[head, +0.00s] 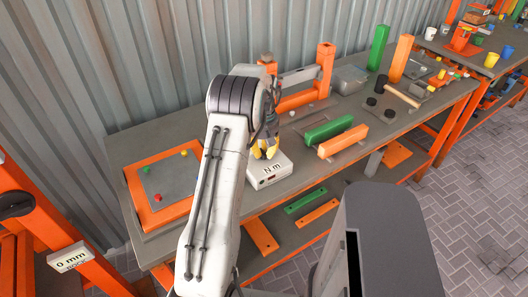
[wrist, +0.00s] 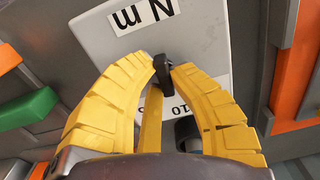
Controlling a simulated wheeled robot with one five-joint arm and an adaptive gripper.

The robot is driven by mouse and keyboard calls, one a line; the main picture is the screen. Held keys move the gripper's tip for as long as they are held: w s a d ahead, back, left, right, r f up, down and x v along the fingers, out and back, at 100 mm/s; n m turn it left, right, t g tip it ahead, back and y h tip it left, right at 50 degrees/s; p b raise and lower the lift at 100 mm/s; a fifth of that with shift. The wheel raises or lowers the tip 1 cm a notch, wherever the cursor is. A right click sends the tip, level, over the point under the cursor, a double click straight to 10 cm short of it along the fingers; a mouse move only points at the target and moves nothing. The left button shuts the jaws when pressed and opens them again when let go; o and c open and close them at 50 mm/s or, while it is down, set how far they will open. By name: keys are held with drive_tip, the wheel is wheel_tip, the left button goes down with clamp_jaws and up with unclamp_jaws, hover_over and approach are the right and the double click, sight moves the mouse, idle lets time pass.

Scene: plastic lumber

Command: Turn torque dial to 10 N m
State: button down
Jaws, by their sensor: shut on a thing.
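The torque box (head: 266,174) is a white block marked "N m" on the bench; its pale top (wrist: 110,60) fills the middle of the wrist view, with the "N m" label upside down. The torque dial (wrist: 163,70) is a small black knob on that top. My gripper (wrist: 164,68) has its yellow fingertips closed on either side of the dial. In the head view my gripper (head: 264,150) points down onto the box and hides the dial. A "10" mark (wrist: 181,107) shows beside the right finger. Other scale marks are hidden, and the dial's setting cannot be read.
A green bar (head: 328,128) and an orange bar (head: 342,141) lie right of the box. An orange-framed grey panel (head: 165,187) with small buttons lies to the left. An orange upright frame (head: 325,68) stands behind. The bench's front edge is close to the box.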

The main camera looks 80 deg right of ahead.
drive_tip(key=shift+n, duration=0.4)
drive_tip(key=c, duration=1.1)
unclamp_jaws()
drive_tip(key=shift+r, duration=0.1)
wheel_tip(320, 180, up, 12)
drive_tip(key=shift+f, duration=0.1)
idle(0.6)
